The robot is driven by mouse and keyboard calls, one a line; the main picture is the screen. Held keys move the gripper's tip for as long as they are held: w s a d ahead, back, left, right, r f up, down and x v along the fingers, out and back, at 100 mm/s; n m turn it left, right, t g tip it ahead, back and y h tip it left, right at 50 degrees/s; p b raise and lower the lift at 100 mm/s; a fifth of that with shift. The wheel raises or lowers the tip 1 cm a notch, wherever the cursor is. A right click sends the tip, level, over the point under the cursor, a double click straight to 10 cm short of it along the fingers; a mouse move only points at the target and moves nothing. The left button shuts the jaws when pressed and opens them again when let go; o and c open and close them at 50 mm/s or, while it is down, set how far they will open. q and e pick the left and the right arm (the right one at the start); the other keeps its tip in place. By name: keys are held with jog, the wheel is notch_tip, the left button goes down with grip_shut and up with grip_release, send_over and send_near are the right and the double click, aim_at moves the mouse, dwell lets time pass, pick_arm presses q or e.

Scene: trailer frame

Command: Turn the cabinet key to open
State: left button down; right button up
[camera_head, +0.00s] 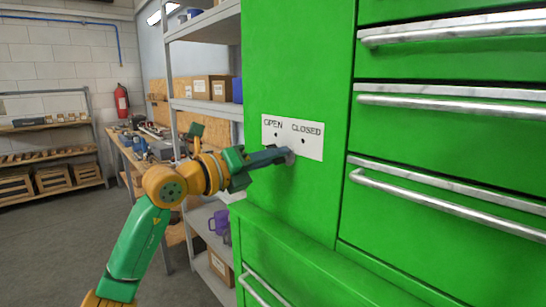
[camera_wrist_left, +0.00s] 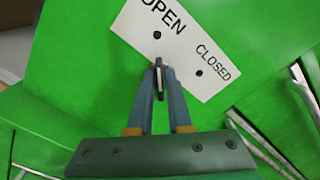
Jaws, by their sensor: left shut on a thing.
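The green cabinet (camera_head: 300,60) fills the right half of the head view. A white label plate (camera_head: 312,146) on its front reads OPEN on the left and CLOSED on the right, with a dark dot under each word. The plate also shows tilted in the left wrist view (camera_wrist_left: 180,52). My left gripper (camera_head: 284,157) is at the plate's lower edge. In the left wrist view its blue fingers (camera_wrist_left: 160,78) are shut on a small metal key (camera_wrist_left: 159,68), which shows just below the OPEN dot. The fingers hide part of the key and its lock.
Drawers with long metal handles (camera_head: 450,100) are on the cabinet's right side. A green ledge (camera_head: 300,245) juts out below the plate. A grey shelf rack (camera_head: 205,105) stands close behind my left arm. The floor at left is clear.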

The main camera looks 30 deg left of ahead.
pick_arm(q)
jog(key=c, duration=1)
grip_release()
jog(key=shift+o, duration=0.2)
jog(key=shift+s+a+f+b, duration=0.15)
jog(key=shift+s+b, duration=0.1)
jog(key=shift+b, duration=0.15)
jog(key=b+v, duration=0.3)
jog(key=v, duration=0.3)
jog(key=shift+s, duration=0.2)
jog(key=shift+a, duration=0.1)
